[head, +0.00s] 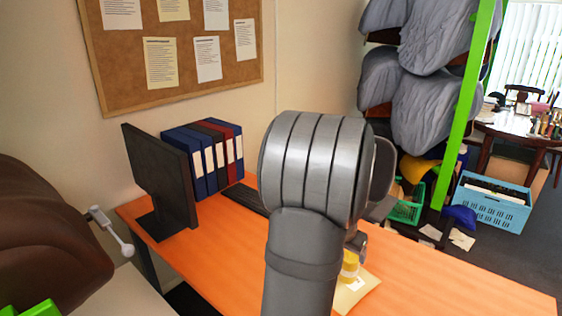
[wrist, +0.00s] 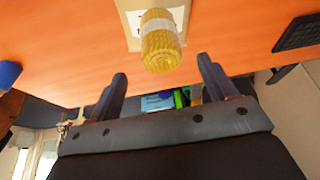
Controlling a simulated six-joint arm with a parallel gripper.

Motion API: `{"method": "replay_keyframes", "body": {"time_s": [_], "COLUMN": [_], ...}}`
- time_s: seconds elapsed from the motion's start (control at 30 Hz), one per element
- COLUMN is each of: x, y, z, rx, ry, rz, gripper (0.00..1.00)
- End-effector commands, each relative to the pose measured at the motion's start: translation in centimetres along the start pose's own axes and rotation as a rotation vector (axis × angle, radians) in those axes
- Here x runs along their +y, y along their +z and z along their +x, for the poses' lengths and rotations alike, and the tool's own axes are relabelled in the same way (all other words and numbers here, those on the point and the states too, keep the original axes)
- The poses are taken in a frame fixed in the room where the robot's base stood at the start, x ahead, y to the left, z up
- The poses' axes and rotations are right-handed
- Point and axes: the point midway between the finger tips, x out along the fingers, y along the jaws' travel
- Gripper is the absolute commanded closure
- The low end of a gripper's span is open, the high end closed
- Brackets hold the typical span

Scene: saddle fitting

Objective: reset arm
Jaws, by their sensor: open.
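My gripper (wrist: 163,92) shows in the wrist view with its two dark fingers spread wide apart. It is open, with nothing between the fingers. A yellow ribbed cylinder with a pale band (wrist: 160,45) stands on a sheet of paper on the orange desk, ahead of the fingers and apart from them. The same yellow thing (head: 349,266) shows partly in the head view, behind my grey arm. My arm covers the middle of the head view, and the fingers are hidden there.
The orange desk (head: 450,285) holds a black monitor (head: 160,175), several binders (head: 205,158) and a dark keyboard (head: 243,197). A brown saddle-like shape (head: 45,240) is at the left. A green-posted rack (head: 470,100) bears grey covered shapes. A blue crate (head: 492,203) stands on the floor.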

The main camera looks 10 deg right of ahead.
Motion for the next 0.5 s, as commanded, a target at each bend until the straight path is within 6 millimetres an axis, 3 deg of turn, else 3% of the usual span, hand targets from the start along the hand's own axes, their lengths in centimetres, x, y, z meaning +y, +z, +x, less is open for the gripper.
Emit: {"method": "replay_keyframes", "body": {"time_s": [0.5], "x": [0.0], "y": [0.1], "z": [8.4], "rx": [-0.003], "ry": [0.000], "rz": [-0.002], "gripper": [0.23]}}
